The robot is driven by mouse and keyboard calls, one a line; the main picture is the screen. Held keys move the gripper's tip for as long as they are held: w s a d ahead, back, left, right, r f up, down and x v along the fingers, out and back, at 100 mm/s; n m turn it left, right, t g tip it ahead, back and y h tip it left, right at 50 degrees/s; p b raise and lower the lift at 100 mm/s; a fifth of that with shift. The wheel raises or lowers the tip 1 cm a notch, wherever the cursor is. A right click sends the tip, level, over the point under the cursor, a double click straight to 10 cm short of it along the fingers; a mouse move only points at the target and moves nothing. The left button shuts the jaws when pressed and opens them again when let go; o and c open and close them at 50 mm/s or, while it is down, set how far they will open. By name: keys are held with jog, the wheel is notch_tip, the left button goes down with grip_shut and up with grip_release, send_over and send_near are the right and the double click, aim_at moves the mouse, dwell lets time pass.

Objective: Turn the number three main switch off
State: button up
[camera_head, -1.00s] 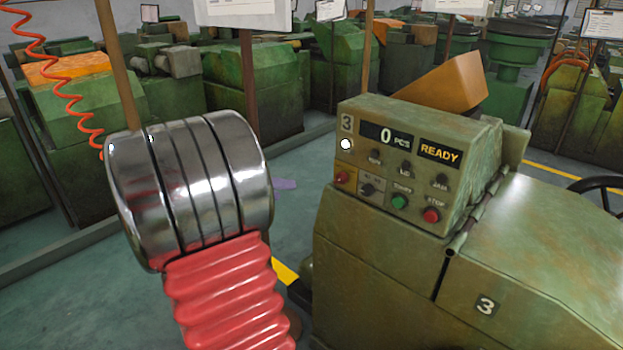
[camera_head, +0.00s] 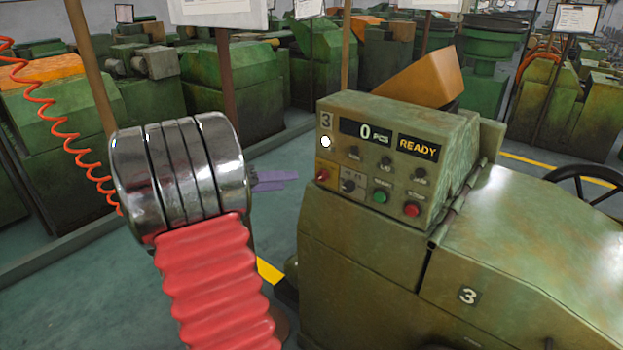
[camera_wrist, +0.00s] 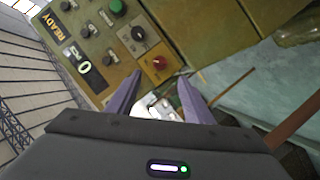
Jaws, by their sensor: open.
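The control panel (camera_head: 372,160) of machine 3 stands right of my arm, with a "0 PCS" display (camera_head: 364,132) and a lit "READY" sign (camera_head: 418,147). A red knob on a yellow plate (camera_head: 322,174) is at its lower left, beside a black selector (camera_head: 347,185). In the wrist view the red knob (camera_wrist: 160,63) lies just beyond my fingertips, with the black selector (camera_wrist: 138,33) next to it. My gripper (camera_wrist: 159,82) is open with purple fingers either side of the red knob's line. In the head view the gripper (camera_head: 284,180) points at the panel, apart from it.
A green button (camera_head: 380,197) and a red stop button (camera_head: 411,209) sit close to the right of the selector. The machine's green hood (camera_head: 530,240) fills the right. Open floor (camera_head: 80,290) lies to the left. A white lamp (camera_head: 325,141) is lit above the red knob.

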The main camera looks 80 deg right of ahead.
aim_at(318, 178)
jog(key=x, duration=1)
jog(key=shift+s+d+f, duration=0.1)
jog(key=shift+s+d, duration=0.05)
jog(key=shift+d, duration=0.1)
jog(key=c, duration=1)
jog(key=shift+d, duration=0.1)
jog(key=shift+c, duration=0.2)
